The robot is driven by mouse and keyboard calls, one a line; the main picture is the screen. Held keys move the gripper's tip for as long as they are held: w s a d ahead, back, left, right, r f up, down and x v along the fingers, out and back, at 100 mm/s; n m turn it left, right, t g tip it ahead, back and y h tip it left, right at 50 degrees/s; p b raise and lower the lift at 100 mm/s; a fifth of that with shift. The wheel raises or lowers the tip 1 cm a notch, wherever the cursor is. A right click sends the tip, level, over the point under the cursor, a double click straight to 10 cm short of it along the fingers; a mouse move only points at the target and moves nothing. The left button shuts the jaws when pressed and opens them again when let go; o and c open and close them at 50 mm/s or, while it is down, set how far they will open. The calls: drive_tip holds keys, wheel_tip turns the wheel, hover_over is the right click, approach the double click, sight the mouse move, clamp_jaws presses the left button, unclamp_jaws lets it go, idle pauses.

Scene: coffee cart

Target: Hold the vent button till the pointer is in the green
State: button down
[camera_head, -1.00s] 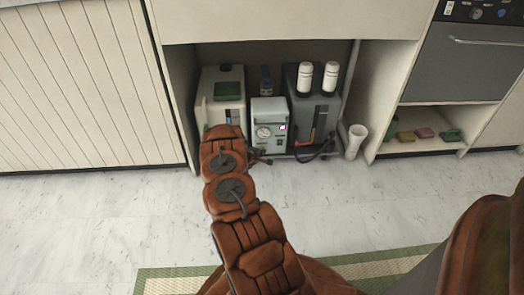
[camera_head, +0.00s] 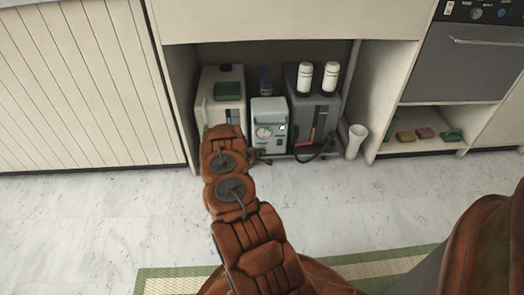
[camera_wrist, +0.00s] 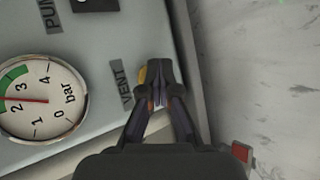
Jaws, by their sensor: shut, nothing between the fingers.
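The grey control box (camera_head: 270,110) stands in the low open cabinet bay, with a round gauge (camera_head: 264,132) on its front. In the wrist view the gauge (camera_wrist: 40,115) has a red pointer lying between 2 and 3, near the lower end of the green band (camera_wrist: 12,77). Whether the tip is inside the green is hard to tell. The VENT label (camera_wrist: 123,85) is beside an orange-yellow button (camera_wrist: 143,76), mostly hidden by my gripper (camera_wrist: 158,78). My gripper is shut and empty, its fingertips over the button; contact and pressing depth cannot be seen.
A white machine (camera_head: 222,95) stands left of the box, and a dark grey unit (camera_head: 312,120) with two white bottles stands right. A dark hose (camera_head: 315,154) runs in front of that unit. A PUMP label (camera_wrist: 48,16) is higher on the panel.

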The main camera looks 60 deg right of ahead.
drive_tip(key=shift+s+a+p, duration=0.55)
drive_tip(key=shift+a+p, duration=0.15)
drive_tip(key=shift+p, duration=0.05)
drive_tip(key=shift+s+a+p, duration=0.8)
drive_tip(key=shift+a+p, duration=0.05)
drive_tip(key=shift+a, duration=0.15)
drive_tip(key=shift+s+a+p, duration=0.8)
drive_tip(key=shift+a, duration=0.15)
